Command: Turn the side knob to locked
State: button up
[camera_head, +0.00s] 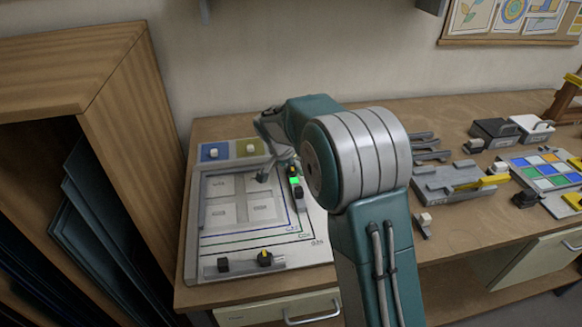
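A light grey panel (205,246) lies on the bench, with a framed field of pale tiles on it. On its right side are small black parts (298,191) around a lit green patch; one may be the side knob, but its setting is too small to read. A black knob with a yellow mark (265,259) sits at the panel's front edge, beside a plain black knob (223,265). My gripper (264,176) is over the panel's upper middle, left of the green patch. My arm hides part of it, and its finger opening cannot be made out.
A wooden cabinet (120,110) with upright dark sheets stands close on the left. Blue and olive pads (214,151) with white knobs lie at the panel's back. Grey fixtures (455,182) and a coloured tile tray (545,170) occupy the bench's right side.

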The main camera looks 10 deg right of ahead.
jog(key=shift+r, duration=0.1)
jog(key=v, duration=1.1)
jog(key=shift+a+r, duration=0.2)
jog(key=shift+r, duration=0.1)
jog(key=shift+s, duration=0.1)
jog(key=s+d+r+n+y, duration=0.1)
jog(key=s+d+r+n, duration=0.15)
jog(key=s, duration=0.55)
jog(key=s+d+r+n+y, duration=0.1)
jog(key=s+d+r+n, duration=0.1)
jog(key=s+r, duration=0.35)
jog(key=s+f+n+t, duration=0.1)
jog(key=s+f+n, duration=0.1)
jog(key=s, duration=0.7)
jog(key=s+d+f+n+t+y, duration=0.1)
jog(key=s+f+n, duration=0.1)
jog(key=s, duration=0.8)
jog(key=shift+s+f+n+t, duration=0.25)
jog(key=shift+f+n+t, duration=0.1)
jog(key=shift+f, duration=0.2)
